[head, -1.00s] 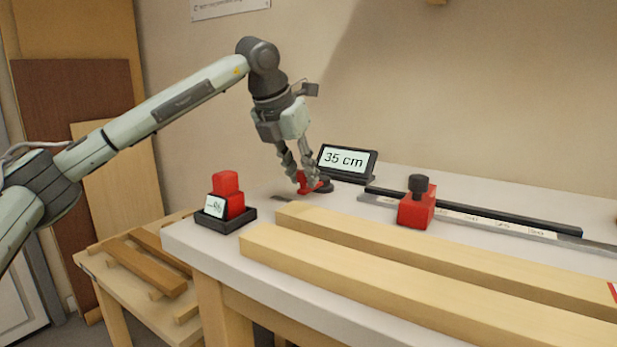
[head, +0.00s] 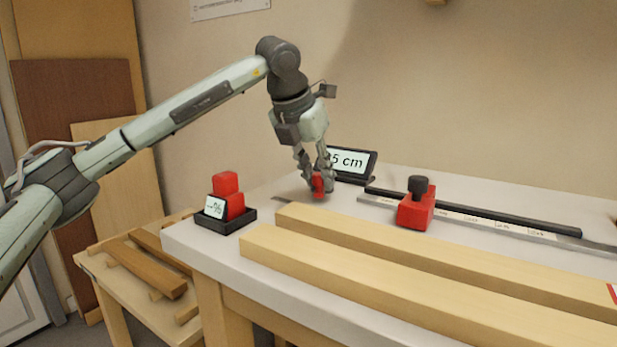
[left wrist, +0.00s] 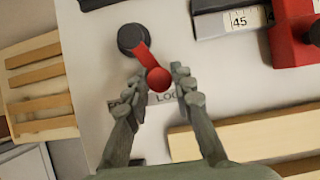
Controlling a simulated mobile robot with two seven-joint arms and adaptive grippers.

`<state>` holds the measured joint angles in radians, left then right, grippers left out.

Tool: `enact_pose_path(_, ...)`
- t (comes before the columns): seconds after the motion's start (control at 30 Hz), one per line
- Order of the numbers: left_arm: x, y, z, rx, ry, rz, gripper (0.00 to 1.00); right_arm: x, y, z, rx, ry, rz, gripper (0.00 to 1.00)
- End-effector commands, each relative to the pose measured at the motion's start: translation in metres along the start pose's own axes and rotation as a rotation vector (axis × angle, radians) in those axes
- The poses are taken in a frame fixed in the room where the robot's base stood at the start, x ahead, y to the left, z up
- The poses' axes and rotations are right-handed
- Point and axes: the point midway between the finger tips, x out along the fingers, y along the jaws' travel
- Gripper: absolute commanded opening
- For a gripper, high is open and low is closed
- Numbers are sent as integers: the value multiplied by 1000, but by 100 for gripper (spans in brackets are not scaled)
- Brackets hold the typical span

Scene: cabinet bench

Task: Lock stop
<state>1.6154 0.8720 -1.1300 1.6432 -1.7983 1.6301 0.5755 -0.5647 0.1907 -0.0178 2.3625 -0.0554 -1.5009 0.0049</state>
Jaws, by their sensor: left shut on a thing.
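A red lever (left wrist: 147,58) on a round dark pivot (left wrist: 132,38) shows in the left wrist view. It ends in a round red knob (left wrist: 158,79). My left gripper (left wrist: 160,84) is shut on the knob, one finger on each side. In the head view my left gripper (head: 318,181) is low over the bench's far left part, and the fingers partly hide the lever (head: 317,184). The red stop block (head: 416,207) with a black knob sits on the ruler rail to the right. Printed letters (left wrist: 166,98) beside the lever are partly covered.
A tilted display (head: 357,164) stands behind my gripper, partly hidden, showing "5 cm". A red block in a black tray (head: 243,224) sits at the front left. Two long timber pieces (head: 400,244) lie in front. A black bar (head: 480,211) lies behind the ruler (head: 480,221).

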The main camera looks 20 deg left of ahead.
Motion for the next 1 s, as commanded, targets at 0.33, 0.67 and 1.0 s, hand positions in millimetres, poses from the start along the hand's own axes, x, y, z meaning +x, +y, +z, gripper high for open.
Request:
enact_pose_path(0.33, 1, -4, 1, 1, 0, -1, 15, 0, 0, 0, 0, 0, 0, 40)
enact_pose_path(0.67, 2, -7, 3, 1, 0, 0, 15, -1, 0, 0, 0, 0, 0, 40)
enact_pose_path(1.0, 3, -11, 5, 1, 0, 0, 16, -2, 0, -1, 0, 0, 0, 40)
